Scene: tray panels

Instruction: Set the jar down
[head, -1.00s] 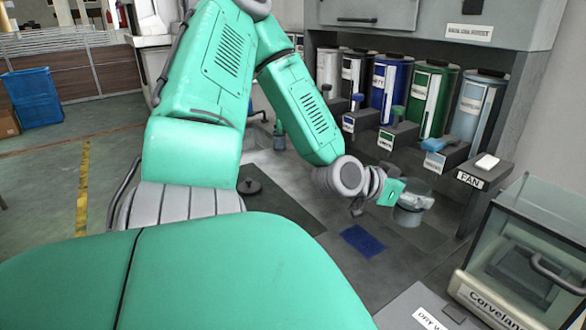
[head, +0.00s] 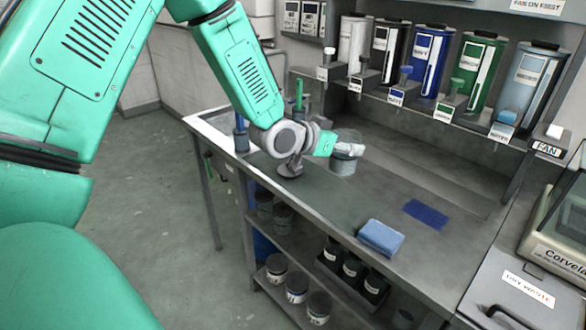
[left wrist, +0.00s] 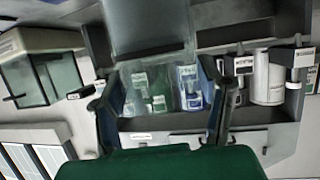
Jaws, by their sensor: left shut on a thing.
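A clear glass jar (head: 343,165) with a pale upper part is in my left gripper (head: 346,149), over the grey bench (head: 325,205) toward its back left. The gripper is shut around the jar near its top. The jar looks upright, but I cannot tell whether its base touches the bench. In the left wrist view my left gripper (left wrist: 162,75) has one finger on each side of the see-through jar (left wrist: 160,88), with labelled containers showing through the glass. My right gripper is not in view.
Coloured dispensers (head: 430,65) line the back ledge. A blue sponge (head: 381,237) and a dark blue cloth (head: 427,214) lie on the bench's right part. A dark stand (head: 289,168) is left of the jar. Several jars (head: 297,287) sit on the shelf below.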

